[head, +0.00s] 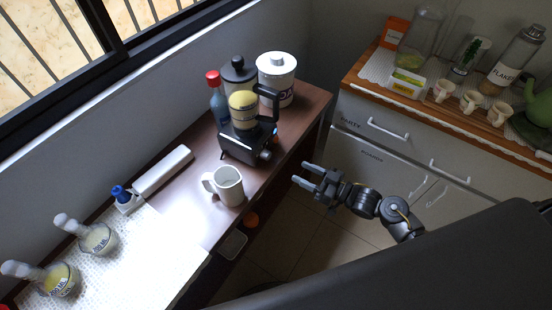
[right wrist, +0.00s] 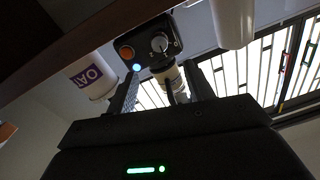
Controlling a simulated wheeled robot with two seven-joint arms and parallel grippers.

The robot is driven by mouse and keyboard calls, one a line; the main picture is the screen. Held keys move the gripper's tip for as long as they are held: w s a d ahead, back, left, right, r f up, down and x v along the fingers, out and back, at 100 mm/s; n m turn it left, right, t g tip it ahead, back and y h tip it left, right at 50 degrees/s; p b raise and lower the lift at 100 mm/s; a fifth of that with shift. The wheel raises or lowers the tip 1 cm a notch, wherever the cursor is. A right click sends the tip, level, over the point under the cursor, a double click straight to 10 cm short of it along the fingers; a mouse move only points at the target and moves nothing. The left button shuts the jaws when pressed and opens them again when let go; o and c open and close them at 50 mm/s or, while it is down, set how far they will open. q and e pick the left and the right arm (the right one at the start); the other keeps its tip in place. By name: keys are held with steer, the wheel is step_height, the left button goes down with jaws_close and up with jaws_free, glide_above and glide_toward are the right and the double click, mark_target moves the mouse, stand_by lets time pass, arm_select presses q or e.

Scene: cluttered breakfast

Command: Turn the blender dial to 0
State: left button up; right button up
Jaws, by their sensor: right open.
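The blender (head: 240,142) stands on the brown counter, with a black base and a yellow-labelled jar on top. Its dial (head: 265,155) sits on the base's front, facing the open floor side. In the right wrist view, the image is upside down; the grey dial (right wrist: 159,43) shows on the black base (right wrist: 148,30), beside an orange button and a lit blue spot. The dial's setting is too small to read. My right gripper (head: 303,174) is open and empty, in the air off the counter edge, right of and apart from the dial. My left gripper is not in view.
A white mug (head: 226,186) stands in front of the blender. A blue bottle with a red cap (head: 218,103), a dark canister (head: 238,75) and a white canister (head: 277,75) crowd behind it. A second counter with cups (head: 468,101) is at right. Open floor lies between.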

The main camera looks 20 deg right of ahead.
mark_target(269, 157)
steer(key=p+x, duration=0.1)
steer(key=x, duration=0.9)
steer(key=shift+w+a, duration=0.25)
steer(key=shift+w, duration=0.05)
steer(key=c, duration=1)
